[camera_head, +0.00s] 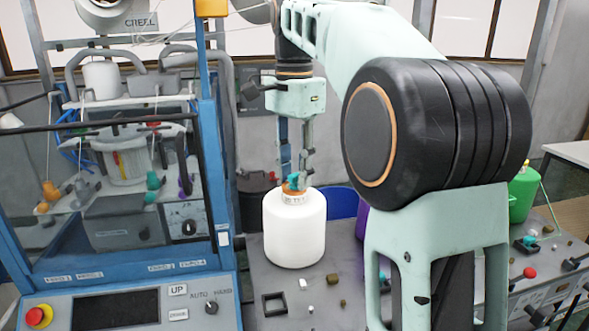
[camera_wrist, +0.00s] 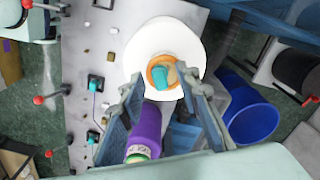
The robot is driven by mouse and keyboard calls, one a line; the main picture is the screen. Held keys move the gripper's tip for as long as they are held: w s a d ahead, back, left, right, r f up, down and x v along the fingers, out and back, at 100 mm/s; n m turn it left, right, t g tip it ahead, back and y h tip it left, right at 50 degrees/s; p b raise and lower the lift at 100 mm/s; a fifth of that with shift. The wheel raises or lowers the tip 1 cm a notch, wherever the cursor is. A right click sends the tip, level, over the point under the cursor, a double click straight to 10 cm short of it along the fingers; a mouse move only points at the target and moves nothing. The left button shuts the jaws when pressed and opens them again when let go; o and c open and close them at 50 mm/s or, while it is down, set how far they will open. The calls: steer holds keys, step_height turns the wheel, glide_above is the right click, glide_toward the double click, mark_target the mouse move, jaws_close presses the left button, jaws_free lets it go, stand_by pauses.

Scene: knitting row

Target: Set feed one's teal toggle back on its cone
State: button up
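A large white cone (camera_head: 295,230) stands on the grey bench, with a small label near its top. An orange ring (camera_wrist: 160,70) is at its top, and a teal toggle (camera_wrist: 154,82) lies over that ring, looking tilted; the toggle also shows in the head view (camera_head: 293,181). My gripper (camera_head: 297,168) points down just above the cone top. In the wrist view its two fingers (camera_wrist: 163,88) are spread apart on either side of the toggle, with gaps showing. Whether a fingertip touches the cone cannot be told.
A purple cone (camera_wrist: 146,130) stands close beside the white one. A blue bin (camera_wrist: 250,115) is on the floor behind. A black square holder (camera_head: 275,303) and small blocks lie on the bench. The knitting machine (camera_head: 110,270) is at left; a green cone (camera_head: 522,192) is at right.

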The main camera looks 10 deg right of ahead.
steer(key=shift+r, duration=0.15)
steer(key=shift+r, duration=3.7)
